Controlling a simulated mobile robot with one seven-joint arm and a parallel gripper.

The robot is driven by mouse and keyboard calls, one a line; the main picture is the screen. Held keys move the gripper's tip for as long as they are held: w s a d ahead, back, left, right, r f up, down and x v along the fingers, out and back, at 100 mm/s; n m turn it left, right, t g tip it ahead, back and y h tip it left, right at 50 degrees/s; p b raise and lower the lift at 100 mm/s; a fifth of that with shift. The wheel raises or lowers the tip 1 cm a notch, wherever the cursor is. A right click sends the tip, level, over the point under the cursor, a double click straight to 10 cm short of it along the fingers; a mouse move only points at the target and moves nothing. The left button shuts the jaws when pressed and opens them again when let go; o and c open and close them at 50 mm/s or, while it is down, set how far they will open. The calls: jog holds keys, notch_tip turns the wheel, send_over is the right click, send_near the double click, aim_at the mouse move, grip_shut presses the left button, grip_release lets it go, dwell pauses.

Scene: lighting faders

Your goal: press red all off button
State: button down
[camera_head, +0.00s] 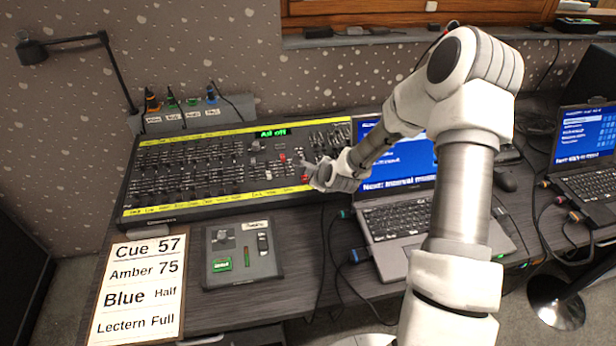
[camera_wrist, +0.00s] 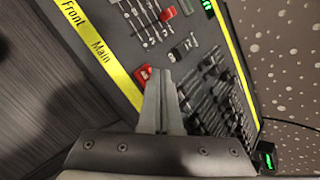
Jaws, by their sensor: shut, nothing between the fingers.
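The lighting desk (camera_head: 190,207) is a long black console with yellow label strips and rows of faders. A red button (camera_head: 304,179) sits near its right part. It also shows in the wrist view (camera_wrist: 143,74), just left of my fingertips, with a small pale mark on it. My gripper (camera_head: 307,167) is shut and empty, low over the desk beside this button. In the wrist view the closed fingers (camera_wrist: 160,74) partly cover the panel next to it. I cannot tell whether they touch the button or panel.
A second red control (camera_head: 282,158) sits farther back on the desk and shows in the wrist view (camera_wrist: 167,14). A laptop (camera_head: 397,222) stands right of the desk under my arm. A small grey box (camera_head: 240,270) and a cue sheet (camera_head: 140,290) lie in front.

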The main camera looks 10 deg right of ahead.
jog(key=shift+r, duration=0.15)
jog(key=r+p, duration=0.1)
jog(key=r, duration=0.1)
jog(key=r+p, duration=0.1)
jog(key=r, duration=0.1)
jog(key=r+p, duration=0.1)
jog(key=p, duration=0.1)
jog(key=shift+s+r, duration=0.25)
jog(key=shift+r, duration=0.15)
dwell(0.4)
